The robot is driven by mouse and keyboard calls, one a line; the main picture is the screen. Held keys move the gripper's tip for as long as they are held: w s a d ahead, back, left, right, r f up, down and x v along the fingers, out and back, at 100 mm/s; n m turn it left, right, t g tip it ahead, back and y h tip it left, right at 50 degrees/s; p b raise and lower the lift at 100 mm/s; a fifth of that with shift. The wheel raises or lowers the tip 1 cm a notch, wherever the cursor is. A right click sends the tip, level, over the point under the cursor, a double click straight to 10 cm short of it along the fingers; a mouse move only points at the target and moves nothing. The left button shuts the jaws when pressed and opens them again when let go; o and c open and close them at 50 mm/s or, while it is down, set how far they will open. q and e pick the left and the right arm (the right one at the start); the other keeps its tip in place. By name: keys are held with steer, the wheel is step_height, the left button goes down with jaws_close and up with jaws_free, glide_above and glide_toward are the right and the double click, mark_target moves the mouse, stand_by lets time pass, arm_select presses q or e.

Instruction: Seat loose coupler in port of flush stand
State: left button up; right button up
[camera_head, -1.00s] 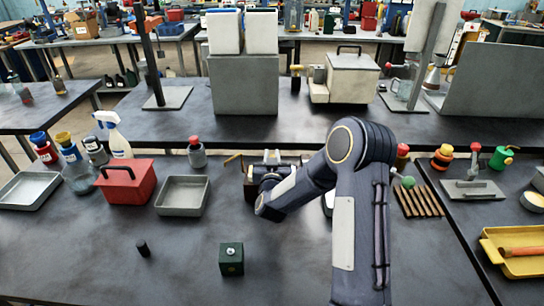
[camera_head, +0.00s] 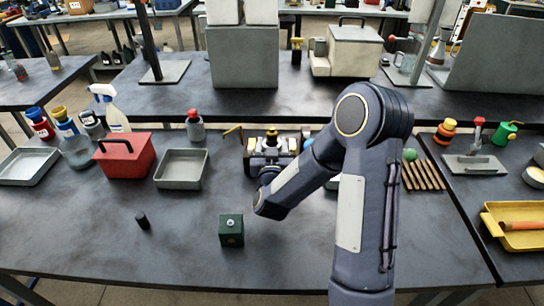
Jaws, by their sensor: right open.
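The coupler seems to be the small black cylinder (camera_head: 143,222) standing alone on the front left of the near table. The flush stand seems to be the dark green block (camera_head: 231,236) near the table's front, with a round light metal fitting on top. The coupler is left of the block and apart from it. My right arm reaches in from the right, and its gripper (camera_head: 267,172) is open beyond the forearm, partly hidden by it. It is behind and right of the green block, away from the coupler. My left gripper is not in view.
A dark device with brass parts (camera_head: 270,144) stands just behind my right gripper. A red box (camera_head: 124,160) and a grey tray (camera_head: 182,168) stand to the left. A wooden slatted rack (camera_head: 423,175) lies right of my arm. The front table area is largely clear.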

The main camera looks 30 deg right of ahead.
steer(key=s+a+r+n+g+y, duration=0.1)
steer(key=s+a+r+n+y, duration=0.1)
steer(key=s+a+r+y, duration=0.35)
steer(key=s+a+f+n+g+y, duration=0.1)
steer(key=s+a+f+g+y, duration=0.1)
steer(key=s, duration=1)
steer(key=s+a+f+n+g+y, duration=0.1)
steer(key=s+a+g+y, duration=0.4)
steer(key=s, duration=0.8)
steer(key=shift+s+a+f+g+b, duration=0.2)
steer(key=shift+s+f+g+b, duration=0.15)
steer(key=shift+g, duration=0.65)
steer(key=shift+w, duration=0.1)
